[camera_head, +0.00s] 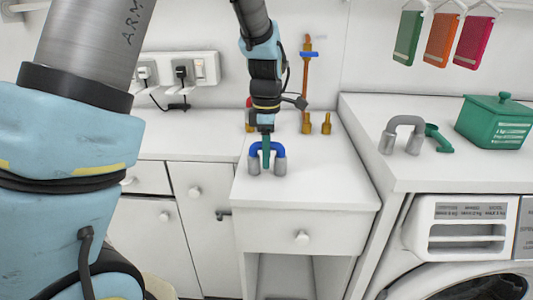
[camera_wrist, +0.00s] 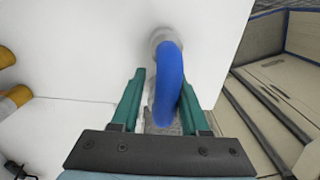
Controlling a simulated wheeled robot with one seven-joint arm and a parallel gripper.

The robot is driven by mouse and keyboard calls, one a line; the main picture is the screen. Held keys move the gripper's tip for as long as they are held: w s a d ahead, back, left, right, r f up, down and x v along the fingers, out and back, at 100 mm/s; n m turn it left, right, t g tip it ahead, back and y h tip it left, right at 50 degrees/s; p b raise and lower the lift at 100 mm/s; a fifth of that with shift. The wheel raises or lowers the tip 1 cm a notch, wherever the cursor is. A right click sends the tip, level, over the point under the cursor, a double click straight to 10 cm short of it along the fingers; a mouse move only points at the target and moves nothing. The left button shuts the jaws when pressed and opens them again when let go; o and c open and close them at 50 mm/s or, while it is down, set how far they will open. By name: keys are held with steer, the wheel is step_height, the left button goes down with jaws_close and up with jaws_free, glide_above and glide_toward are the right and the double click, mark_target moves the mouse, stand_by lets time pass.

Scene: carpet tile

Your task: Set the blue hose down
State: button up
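The blue hose (camera_head: 280,150) is an arch with two grey ends, standing upright on the white top of the small drawer cabinet (camera_head: 320,197); both ends appear to rest on that top. My gripper (camera_head: 266,166) points straight down over the arch, its green fingers reaching down at the arch. In the wrist view the blue hose (camera_wrist: 168,85) lies between the two fingers of my gripper (camera_wrist: 162,80). A gap shows between the left finger and the hose; the right finger is close to it or touching. The grey end nearer the camera is partly hidden.
Brass fittings (camera_head: 306,124) and a pipe with a blue handle (camera_head: 309,70) stand behind. On the right counter are a grey hose (camera_head: 405,123), a green piece (camera_head: 437,138) and a green lidded box (camera_head: 496,122). The cabinet top is clear in front and to the right.

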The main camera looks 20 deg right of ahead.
steer(key=shift+o, duration=0.8)
step_height(320, 180, up, 12)
steer(key=shift+r+b, duration=0.15)
steer(key=shift+b, duration=0.75)
steer(key=w+a+f+m, duration=0.1)
steer(key=a+f+m, duration=0.2)
steer(key=a, duration=0.4)
steer(key=w+a+f+m, duration=0.1)
steer(key=a+f+m, duration=0.15)
steer(key=a, duration=0.45)
steer(key=s+a+f+m, duration=0.3)
steer(key=a+m, duration=0.1)
steer(key=a, duration=0.4)
steer(key=s+a+f+m+t, duration=0.1)
steer(key=s+a+f+m, duration=0.2)
steer(key=a, duration=0.5)
steer(key=shift+f+m+t, duration=0.3)
steer(key=shift+f+m, duration=0.1)
steer(key=shift+m, duration=0.45)
